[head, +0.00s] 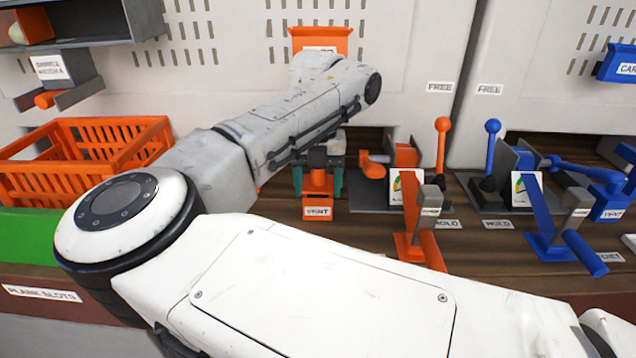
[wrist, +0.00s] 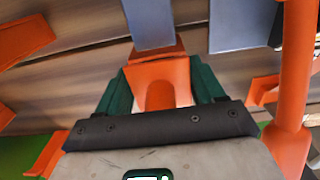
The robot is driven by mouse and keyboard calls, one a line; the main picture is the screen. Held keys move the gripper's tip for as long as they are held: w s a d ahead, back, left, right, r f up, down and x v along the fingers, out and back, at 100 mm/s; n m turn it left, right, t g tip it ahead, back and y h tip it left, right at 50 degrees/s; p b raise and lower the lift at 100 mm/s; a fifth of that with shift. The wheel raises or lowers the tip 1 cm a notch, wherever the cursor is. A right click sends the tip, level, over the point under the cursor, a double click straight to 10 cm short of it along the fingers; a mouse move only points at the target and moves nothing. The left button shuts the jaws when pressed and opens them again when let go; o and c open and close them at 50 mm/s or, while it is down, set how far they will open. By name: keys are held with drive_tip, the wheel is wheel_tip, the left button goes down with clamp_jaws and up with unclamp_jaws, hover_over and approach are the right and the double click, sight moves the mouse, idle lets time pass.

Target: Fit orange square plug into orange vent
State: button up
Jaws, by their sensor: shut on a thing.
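My gripper (head: 318,188) points down at the orange vent (head: 317,203), a small block with a white VENT label at the back of the wooden bench. Its green fingers are shut on an orange piece, which I take for the orange square plug (head: 317,180). In the wrist view my gripper (wrist: 162,85) has one finger on each side of the orange plug (wrist: 160,82), whose near part looks rounded. The held piece is right above the vent or touching it. I cannot tell whether it sits inside, as my fingers and arm hide the joint.
An orange upright lever (head: 442,150) and an orange slanted handle (head: 412,215) stand right of the vent. Blue fixtures (head: 540,205) stand farther right. An orange crate (head: 140,130) is at the left. The panel wall (head: 420,60) closes off the back.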

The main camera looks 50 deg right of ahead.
drive_tip(key=shift+f, duration=0.25)
drive_tip(key=o, duration=1.1)
drive_tip(key=shift+o, duration=0.2)
wheel_tip(320, 180, up, 8)
drive_tip(key=shift+f+b, duration=0.25)
drive_tip(key=shift+b, duration=0.25)
